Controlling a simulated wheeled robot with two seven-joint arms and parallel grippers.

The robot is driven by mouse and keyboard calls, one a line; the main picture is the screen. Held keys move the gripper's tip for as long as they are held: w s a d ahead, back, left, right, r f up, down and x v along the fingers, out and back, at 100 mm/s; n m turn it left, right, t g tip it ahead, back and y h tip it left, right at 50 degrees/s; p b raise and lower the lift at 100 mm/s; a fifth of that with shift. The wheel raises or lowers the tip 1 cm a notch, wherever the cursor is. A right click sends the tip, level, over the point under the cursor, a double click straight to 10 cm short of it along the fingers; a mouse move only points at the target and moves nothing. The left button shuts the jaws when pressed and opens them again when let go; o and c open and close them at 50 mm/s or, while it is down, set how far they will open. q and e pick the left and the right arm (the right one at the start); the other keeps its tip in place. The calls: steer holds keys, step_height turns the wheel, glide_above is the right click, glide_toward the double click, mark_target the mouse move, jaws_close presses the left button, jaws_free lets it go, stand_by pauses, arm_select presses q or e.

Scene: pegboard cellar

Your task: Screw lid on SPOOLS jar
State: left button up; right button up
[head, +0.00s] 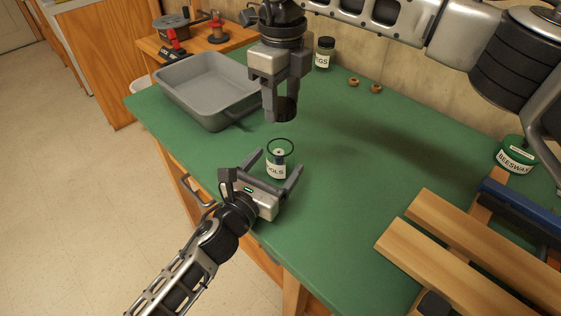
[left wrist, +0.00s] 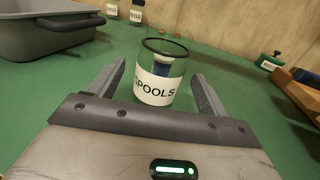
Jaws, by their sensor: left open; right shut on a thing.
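The SPOOLS jar (head: 279,165) is a clear, open-topped jar with a white label. It stands upright on the green bench and also shows in the left wrist view (left wrist: 160,92), with something blue inside. My left gripper (head: 275,164) is open, its fingers on either side of the jar with gaps visible in the left wrist view. My right gripper (head: 282,105) is above and slightly behind the jar, pointing down. It is shut on a dark round lid (head: 288,108), held clear of the jar's rim. The lid is partly hidden by the fingers.
A grey tray (head: 162,98) stands at the left. A dark-lidded jar (head: 324,55) and two small brown rings (head: 354,82) are near the wall. A green BEESWAX tin (head: 515,155) and wooden slats (head: 455,262) are at right. The mid-bench is clear.

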mark_target(281, 121)
arm_select(q)
steer(key=shift+x, duration=1.2)
steer(key=c, duration=1.5)
arm_select(e)
steer(key=shift+a+f, duration=0.1)
steer(key=shift+f, duration=2.4)
steer(key=shift+f, duration=0.85)
steer(key=shift+f, duration=0.55)
